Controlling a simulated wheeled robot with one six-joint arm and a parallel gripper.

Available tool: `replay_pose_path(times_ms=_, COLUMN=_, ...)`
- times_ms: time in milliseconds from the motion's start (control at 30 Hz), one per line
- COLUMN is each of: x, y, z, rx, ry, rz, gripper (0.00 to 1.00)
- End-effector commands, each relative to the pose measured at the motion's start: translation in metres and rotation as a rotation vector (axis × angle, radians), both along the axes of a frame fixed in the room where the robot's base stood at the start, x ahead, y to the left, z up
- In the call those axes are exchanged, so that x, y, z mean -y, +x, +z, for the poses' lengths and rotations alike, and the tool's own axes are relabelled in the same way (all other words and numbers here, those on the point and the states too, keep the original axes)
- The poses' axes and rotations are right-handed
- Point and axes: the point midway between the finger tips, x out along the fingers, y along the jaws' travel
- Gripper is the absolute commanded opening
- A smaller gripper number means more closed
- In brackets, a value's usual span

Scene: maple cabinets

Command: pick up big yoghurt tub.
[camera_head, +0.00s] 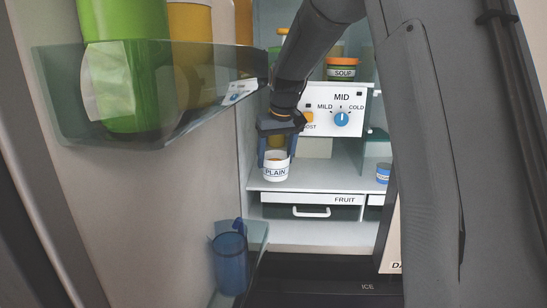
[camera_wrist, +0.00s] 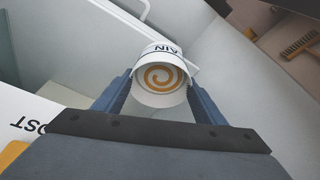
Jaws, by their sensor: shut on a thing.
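The big yoghurt tub (camera_head: 276,172) is white, with a band lettered "PLAIN" and an orange-brown top. It is upright at the front left of a fridge shelf, below the control box. My gripper (camera_head: 276,153) comes down from above, and its fingers are shut on the tub. In the wrist view the tub (camera_wrist: 160,82) sits between the two blue fingers of my gripper (camera_wrist: 160,88), with an orange spiral on its lid. I cannot tell whether its base touches the shelf.
A control box (camera_head: 340,110) with a blue dial hangs just right of my gripper. A small blue-labelled tub (camera_head: 383,172) stands farther right on the shelf (camera_head: 320,180). The fruit drawer (camera_head: 300,211) is below. The door bin (camera_head: 190,115) with a green container (camera_head: 125,70) is left.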

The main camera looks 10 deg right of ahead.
Motion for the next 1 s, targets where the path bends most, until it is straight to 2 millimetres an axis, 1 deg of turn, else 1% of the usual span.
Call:
replay_pose_path(times_ms=100, x=0.0, y=-0.015, z=0.0, rx=0.002, ry=0.0, rz=0.0, gripper=0.34)
replay_pose_path(times_ms=600, x=0.0, y=-0.074, z=0.0, rx=0.002, ry=0.0, rz=0.0, gripper=0.34)
replay_pose_path(times_ms=800, x=0.0, y=-0.094, z=0.0, rx=0.002, ry=0.0, rz=0.0, gripper=0.34)
replay_pose_path(times_ms=1000, x=0.0, y=-0.109, z=0.0, rx=0.002, ry=0.0, rz=0.0, gripper=0.34)
